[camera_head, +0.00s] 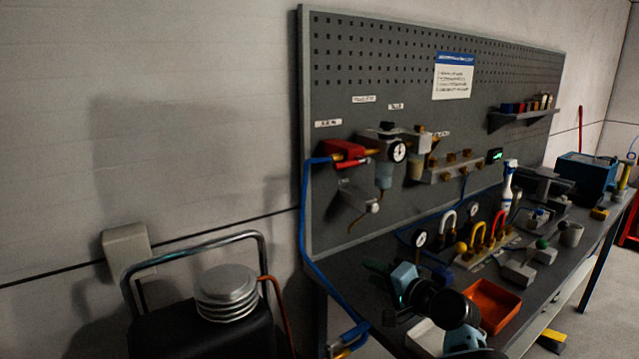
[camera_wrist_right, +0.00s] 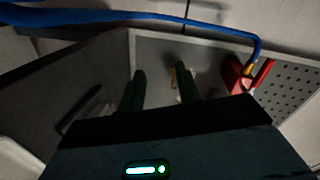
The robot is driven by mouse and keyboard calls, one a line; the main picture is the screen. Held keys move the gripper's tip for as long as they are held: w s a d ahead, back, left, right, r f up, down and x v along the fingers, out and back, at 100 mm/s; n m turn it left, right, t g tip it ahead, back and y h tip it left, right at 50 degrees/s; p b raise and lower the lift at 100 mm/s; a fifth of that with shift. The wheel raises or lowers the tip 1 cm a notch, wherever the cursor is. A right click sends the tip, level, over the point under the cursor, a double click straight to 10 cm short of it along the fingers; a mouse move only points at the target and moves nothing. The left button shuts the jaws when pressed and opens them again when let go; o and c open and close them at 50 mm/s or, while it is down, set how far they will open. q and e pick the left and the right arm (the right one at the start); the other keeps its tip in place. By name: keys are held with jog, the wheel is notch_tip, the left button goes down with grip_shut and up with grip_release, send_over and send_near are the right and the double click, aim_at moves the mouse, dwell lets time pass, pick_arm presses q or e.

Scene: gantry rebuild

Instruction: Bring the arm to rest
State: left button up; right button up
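My right arm comes in at the bottom of the head view, over the front of the bench. Its right gripper (camera_head: 380,291) points left, near the bench's left end. In the right wrist view the two dark fingers of the right gripper (camera_wrist_right: 162,86) stand apart, with nothing seen between them but the pegboard behind. My left arm and left gripper are not in view.
The grey pegboard (camera_head: 390,55) carries a red valve (camera_head: 345,153), gauge and blue hose (camera_head: 305,220). The bench holds an orange tray (camera_head: 492,305), colored shackles and a blue box (camera_head: 585,172). A cart with a round stack (camera_head: 226,290) stands left.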

jog(key=s+d+f+n+g+h, duration=0.2)
jog(key=s+f+n+g, duration=0.1)
jog(key=s+f, duration=0.85)
jog(key=s+d+f+n+g+h, duration=0.2)
jog(key=s+f+g+h, duration=0.1)
jog(key=s+f, duration=0.8)
jog(key=s+d+f+n+g+h, duration=0.1)
jog(key=s+d+n+g+h, duration=0.15)
jog(key=s, duration=1.15)
jog(key=s+d+f+n+g+h, duration=0.1)
jog(key=s+d+n+g+h, duration=0.2)
jog(key=s, duration=1.1)
jog(key=w+a+f+t+y, duration=0.1)
jog(key=w+f+t+y, duration=0.2)
jog(key=w+f+t, duration=0.3)
jog(key=shift+w+a+f+m+t, duration=0.2)
jog(key=shift+a+f+m+t, duration=0.2)
jog(key=shift+f+t, duration=0.85)
jog(key=shift+f+g, duration=0.4)
